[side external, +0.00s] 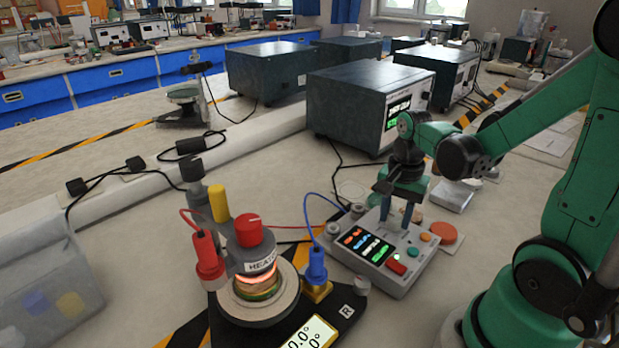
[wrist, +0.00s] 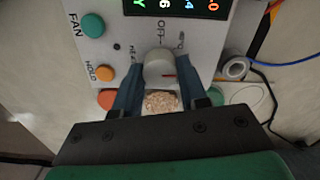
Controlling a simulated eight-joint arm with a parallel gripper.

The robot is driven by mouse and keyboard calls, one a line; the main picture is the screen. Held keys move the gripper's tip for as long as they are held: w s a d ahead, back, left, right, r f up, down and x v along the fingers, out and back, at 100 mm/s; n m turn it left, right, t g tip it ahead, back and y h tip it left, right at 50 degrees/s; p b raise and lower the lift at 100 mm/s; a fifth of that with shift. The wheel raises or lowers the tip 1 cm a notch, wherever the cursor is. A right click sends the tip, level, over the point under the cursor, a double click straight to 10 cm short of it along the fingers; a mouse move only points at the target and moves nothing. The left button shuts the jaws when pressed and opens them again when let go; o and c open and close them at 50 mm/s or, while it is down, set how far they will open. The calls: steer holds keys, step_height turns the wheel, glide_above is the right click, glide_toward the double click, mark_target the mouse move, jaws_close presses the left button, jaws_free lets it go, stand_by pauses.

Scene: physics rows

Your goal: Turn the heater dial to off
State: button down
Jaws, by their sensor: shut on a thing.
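My gripper (wrist: 160,80) is shut on the dial, one blue finger on each side. In the side view the control box (side external: 396,282) sits on the bench, and my gripper (side external: 399,213) points down onto its back part.
A heater assembly with a red-capped top (side external: 249,231) glows orange on a black base left of the box. Blue (side external: 317,262) and red (side external: 207,258) plugs with cables stand nearby. A dark instrument box (side external: 350,105) is behind.

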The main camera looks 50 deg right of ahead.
steer(key=n, duration=0.9)
steer(key=shift+n, duration=0.3)
steer(key=n, duration=0.4)
steer(key=shift+n, duration=2.1)
steer(key=shift+c, duration=2.4)
jaws_free()
